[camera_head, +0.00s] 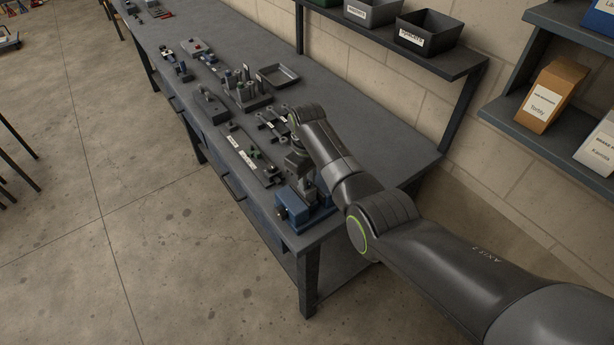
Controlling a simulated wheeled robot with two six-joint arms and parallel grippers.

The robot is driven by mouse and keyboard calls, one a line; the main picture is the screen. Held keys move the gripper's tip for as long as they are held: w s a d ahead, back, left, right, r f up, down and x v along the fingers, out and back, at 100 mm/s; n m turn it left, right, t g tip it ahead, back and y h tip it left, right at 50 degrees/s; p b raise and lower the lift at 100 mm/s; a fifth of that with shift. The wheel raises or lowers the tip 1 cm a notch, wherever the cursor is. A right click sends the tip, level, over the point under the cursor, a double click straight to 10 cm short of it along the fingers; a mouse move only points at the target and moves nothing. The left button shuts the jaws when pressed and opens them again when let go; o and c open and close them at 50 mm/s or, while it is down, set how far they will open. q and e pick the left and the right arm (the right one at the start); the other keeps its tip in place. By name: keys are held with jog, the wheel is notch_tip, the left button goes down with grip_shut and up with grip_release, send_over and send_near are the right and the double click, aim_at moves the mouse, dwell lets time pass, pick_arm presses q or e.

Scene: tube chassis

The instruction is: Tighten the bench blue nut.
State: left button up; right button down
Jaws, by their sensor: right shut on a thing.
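The workbench (385,133) runs from the near middle to the far left. My right arm comes in from the right, over the bench's near end. Its gripper (300,168) points down beside a blue vise (294,206) at the bench's front corner. The gripper is small and partly hidden by my forearm. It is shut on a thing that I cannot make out. I cannot pick out the blue nut in this view. My left gripper is not in view.
A long plate with labels and small fittings (246,152) lies left of the gripper. A block with several upright cylinders (246,92) and a shallow tray (278,76) stand farther back. A shelf with bins (425,32) stands above the bench's back edge.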

jog(key=m+p, duration=0.1)
jog(key=m, duration=0.2)
jog(key=shift+r, duration=0.15)
jog(key=m+p, duration=0.1)
jog(key=m, duration=0.3)
jog(key=shift+w, duration=0.1)
jog(key=m, duration=0.3)
jog(key=shift+m+p, duration=0.3)
jog(key=shift+m, duration=0.1)
jog(key=m, duration=0.9)
jog(key=shift+w+m+p, duration=0.15)
jog(key=shift+m+p, duration=0.2)
jog(key=shift+m, duration=0.05)
jog(key=m, duration=0.6)
jog(key=shift+r, duration=0.1)
